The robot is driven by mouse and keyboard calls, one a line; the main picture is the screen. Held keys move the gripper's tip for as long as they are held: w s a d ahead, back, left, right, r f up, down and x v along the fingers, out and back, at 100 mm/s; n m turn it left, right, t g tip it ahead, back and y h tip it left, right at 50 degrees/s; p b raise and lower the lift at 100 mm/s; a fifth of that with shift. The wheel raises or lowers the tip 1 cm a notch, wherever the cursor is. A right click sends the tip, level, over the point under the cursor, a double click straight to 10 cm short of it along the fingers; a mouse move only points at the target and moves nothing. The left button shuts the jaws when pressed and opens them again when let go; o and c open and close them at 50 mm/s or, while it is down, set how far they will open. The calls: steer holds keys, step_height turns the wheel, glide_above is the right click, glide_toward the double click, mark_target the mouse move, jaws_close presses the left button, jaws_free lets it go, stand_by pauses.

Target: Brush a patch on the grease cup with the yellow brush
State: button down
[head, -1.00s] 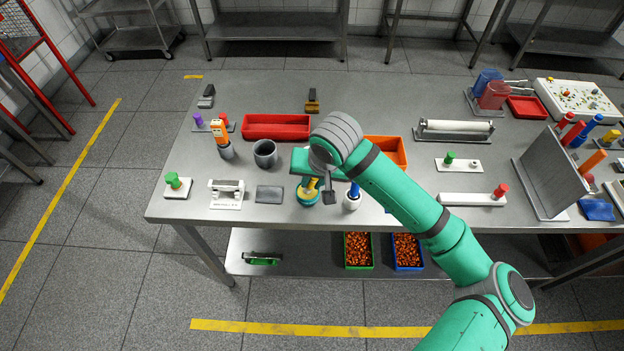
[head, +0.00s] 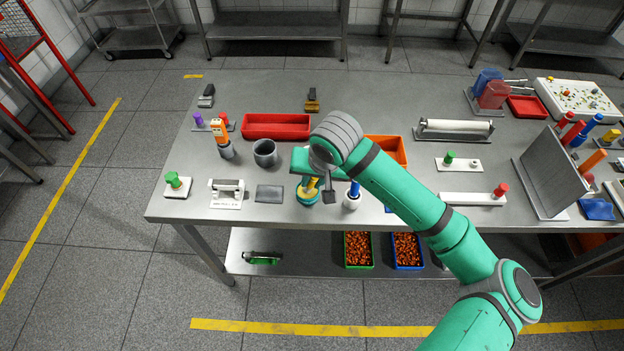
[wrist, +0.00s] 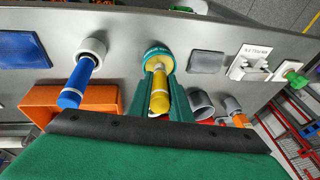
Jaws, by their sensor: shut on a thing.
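The yellow brush (wrist: 159,100) stands upright with its handle between the fingers of my gripper (wrist: 160,88), which is shut on it. Its lower end is at a round teal-and-yellow cup (wrist: 157,56), which also shows in the head view (head: 307,197). I cannot tell whether the tip is inside it or just above. I take this cup for the grease cup. In the head view the yellow handle (head: 311,183) shows just below my wrist, and my fingers are mostly hidden. A flat grey pad (head: 269,193) lies left of the cup; it also shows in the wrist view (wrist: 206,62).
A blue-handled brush in a white cup (head: 352,202) stands close to the right. A grey cup (head: 265,151), an orange tray (head: 393,150) and a red tray (head: 277,126) lie behind. A white labelled fixture (head: 226,194) is left of the pad. The table's front edge is close.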

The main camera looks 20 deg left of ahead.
steer(key=shift+r, duration=3.45)
